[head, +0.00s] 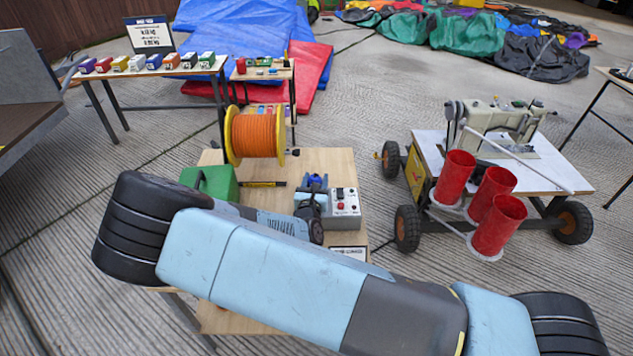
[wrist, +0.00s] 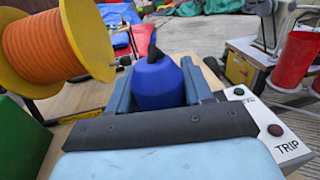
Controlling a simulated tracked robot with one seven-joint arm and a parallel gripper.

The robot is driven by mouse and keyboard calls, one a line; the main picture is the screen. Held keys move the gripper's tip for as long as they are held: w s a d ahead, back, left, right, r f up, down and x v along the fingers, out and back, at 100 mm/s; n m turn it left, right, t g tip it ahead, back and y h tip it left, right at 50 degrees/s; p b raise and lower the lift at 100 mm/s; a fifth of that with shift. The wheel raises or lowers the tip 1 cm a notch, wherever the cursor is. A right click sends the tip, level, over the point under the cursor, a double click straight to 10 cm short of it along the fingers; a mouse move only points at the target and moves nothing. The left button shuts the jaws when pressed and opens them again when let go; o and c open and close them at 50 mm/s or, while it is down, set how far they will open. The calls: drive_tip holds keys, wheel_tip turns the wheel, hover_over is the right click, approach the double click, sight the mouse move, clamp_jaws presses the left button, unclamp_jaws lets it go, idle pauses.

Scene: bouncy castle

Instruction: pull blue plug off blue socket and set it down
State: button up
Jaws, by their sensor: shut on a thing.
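The blue plug (wrist: 160,84) is a rounded blue body with a dark tip, seen in the wrist view between the two fingers of my gripper (wrist: 157,78). The gripper is shut on it. In the head view the plug (head: 315,180) shows as a small blue shape over the wooden table, just beyond my gripper (head: 311,190). The blue socket cannot be made out; my gripper and arm cover the area below the plug. I cannot tell whether the plug is still seated.
A grey control box (head: 343,208) with buttons, marked TRIP, stands right beside the gripper. An orange cable reel (head: 256,135) and a green case (head: 212,182) are to the left on the wooden table (head: 335,160). A sewing-machine cart (head: 430,150) with red tubes stands right.

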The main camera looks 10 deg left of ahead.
drive_tip(key=shift+r, duration=2.35)
drive_tip(key=shift+r, duration=1.95)
